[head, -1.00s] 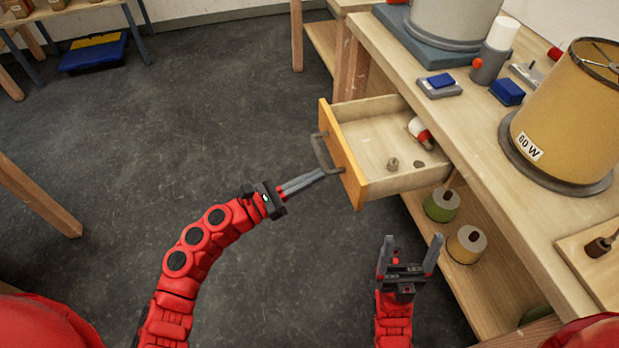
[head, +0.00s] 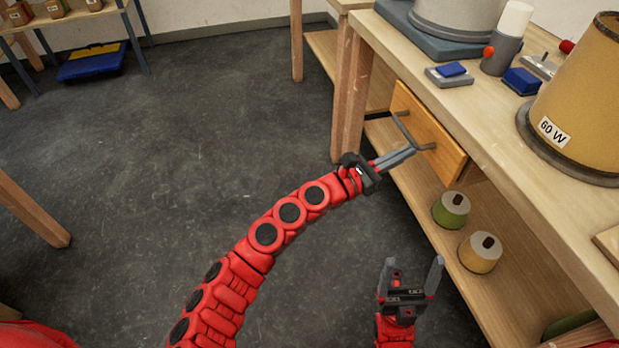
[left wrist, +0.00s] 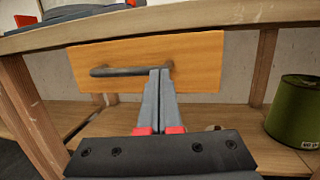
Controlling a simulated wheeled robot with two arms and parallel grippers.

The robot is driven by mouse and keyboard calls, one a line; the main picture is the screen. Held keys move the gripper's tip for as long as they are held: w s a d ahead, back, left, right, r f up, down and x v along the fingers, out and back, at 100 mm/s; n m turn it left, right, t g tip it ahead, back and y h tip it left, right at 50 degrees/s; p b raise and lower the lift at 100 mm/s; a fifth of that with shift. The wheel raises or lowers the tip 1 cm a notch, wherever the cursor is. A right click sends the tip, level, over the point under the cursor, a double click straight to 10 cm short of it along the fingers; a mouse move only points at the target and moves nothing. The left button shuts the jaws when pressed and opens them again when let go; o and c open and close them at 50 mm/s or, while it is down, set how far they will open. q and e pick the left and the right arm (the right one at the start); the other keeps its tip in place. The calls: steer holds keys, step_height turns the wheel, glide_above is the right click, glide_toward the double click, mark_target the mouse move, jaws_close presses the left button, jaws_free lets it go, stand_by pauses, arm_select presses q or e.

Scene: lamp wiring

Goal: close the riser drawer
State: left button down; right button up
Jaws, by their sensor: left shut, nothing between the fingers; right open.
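The riser drawer (head: 428,125) has an orange wooden front under the bench top, with a dark bar handle (head: 402,130). It looks pushed in or nearly so; its inside is hidden. My left gripper (head: 412,151) is shut and empty, its fingertips at the drawer front by the handle's near end. In the left wrist view the drawer front (left wrist: 205,60) faces me, and the shut fingers (left wrist: 160,75) overlap the right end of the handle (left wrist: 120,71). My right gripper (head: 411,265) is open and empty, low in front of the bench.
The bench top (head: 500,125) holds a lampshade marked 60 W (head: 585,110), a blue block (head: 522,81) and other parts.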

arm_select(q)
steer(key=shift+x, duration=0.75)
steer(key=shift+s+d+r, duration=0.1)
steer(key=shift+s+r, duration=0.05)
steer(key=shift+r, duration=0.05)
